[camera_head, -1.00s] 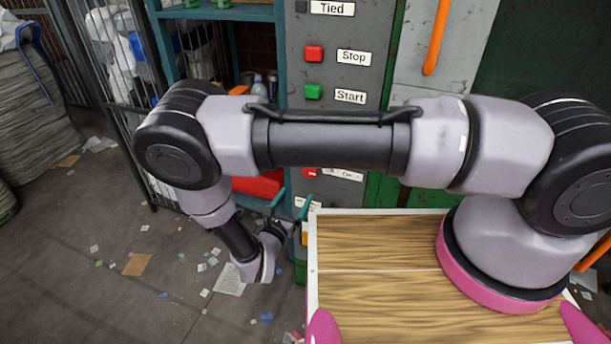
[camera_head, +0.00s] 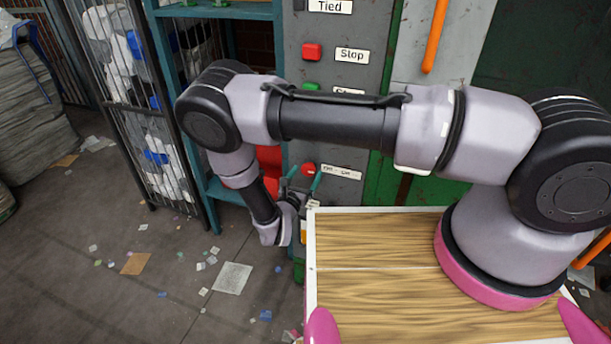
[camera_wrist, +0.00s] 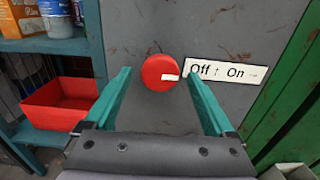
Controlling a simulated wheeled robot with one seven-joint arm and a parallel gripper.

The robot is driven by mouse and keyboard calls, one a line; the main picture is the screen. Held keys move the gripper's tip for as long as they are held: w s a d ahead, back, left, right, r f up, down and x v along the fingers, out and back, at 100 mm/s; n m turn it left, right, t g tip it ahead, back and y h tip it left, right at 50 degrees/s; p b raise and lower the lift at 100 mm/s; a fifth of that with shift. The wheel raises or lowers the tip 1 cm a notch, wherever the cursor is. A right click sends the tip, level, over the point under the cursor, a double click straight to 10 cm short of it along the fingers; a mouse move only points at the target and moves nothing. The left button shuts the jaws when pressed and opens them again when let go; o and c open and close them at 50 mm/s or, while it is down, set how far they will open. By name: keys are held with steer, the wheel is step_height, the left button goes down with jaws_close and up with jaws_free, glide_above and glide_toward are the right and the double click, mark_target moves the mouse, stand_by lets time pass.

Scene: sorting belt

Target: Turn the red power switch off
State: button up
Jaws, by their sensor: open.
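The red power switch (camera_wrist: 158,73) is a round red knob with a white mark pointing right, on the grey panel (camera_wrist: 215,35). A white label (camera_wrist: 222,71) reading "Off ↑ On →" is to its right. In the head view the switch (camera_head: 308,169) is low on the panel, beside my gripper (camera_head: 301,182). In the wrist view my gripper (camera_wrist: 161,100) is open, its teal fingers on either side of the knob in the picture. I cannot tell whether they touch it. Nothing is held.
Above are a red Stop button (camera_head: 312,51) and a green Start button (camera_head: 312,86). A teal shelf (camera_wrist: 50,45) and a red bin (camera_wrist: 62,103) are to the left. A green frame (camera_wrist: 290,85) is to the right.

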steer(key=shift+c, duration=0.3)
steer(key=c, duration=1.3)
steer(key=shift+n, duration=0.4)
steer(key=n, duration=0.3)
steer(key=shift+n, duration=0.4)
steer(key=n, duration=0.4)
steer(key=shift+n, duration=0.3)
steer(key=n, duration=0.4)
steer(key=shift+s+r, duration=0.1)
steer(key=n, duration=0.4)
steer(key=shift+d+n, duration=0.1)
steer(key=shift+n, duration=0.2)
